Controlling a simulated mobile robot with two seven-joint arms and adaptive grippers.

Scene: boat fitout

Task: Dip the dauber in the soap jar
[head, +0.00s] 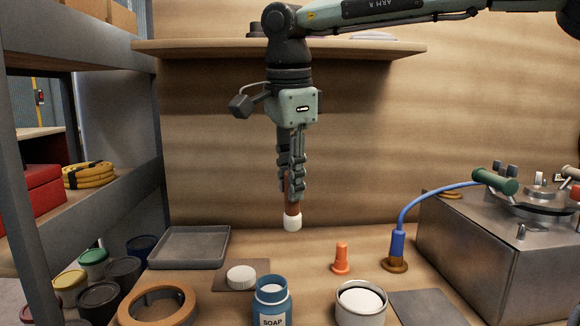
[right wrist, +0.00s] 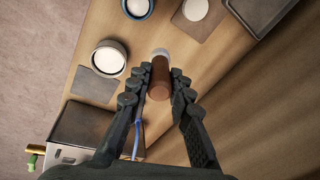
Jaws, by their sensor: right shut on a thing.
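The dauber has a brown handle and a white tip (head: 292,222), and hangs tip down above the bench. My right gripper (head: 292,188) is shut on its handle, which also shows between the fingers in the right wrist view (right wrist: 159,80). The soap jar (head: 272,303) is blue with a "SOAP" label and stands open on the bench, below and in front of the dauber, apart from it. Its rim shows at the top of the right wrist view (right wrist: 151,12). My left gripper is in neither view.
A white lid (head: 241,276) lies on a brown mat left of the jar. A metal cup (head: 360,304) with white contents stands right of it. An orange plug (head: 341,259), a wooden ring (head: 158,306), a grey tray (head: 190,248) and a steel box (head: 490,255) stand around. A shelf (head: 200,46) runs behind.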

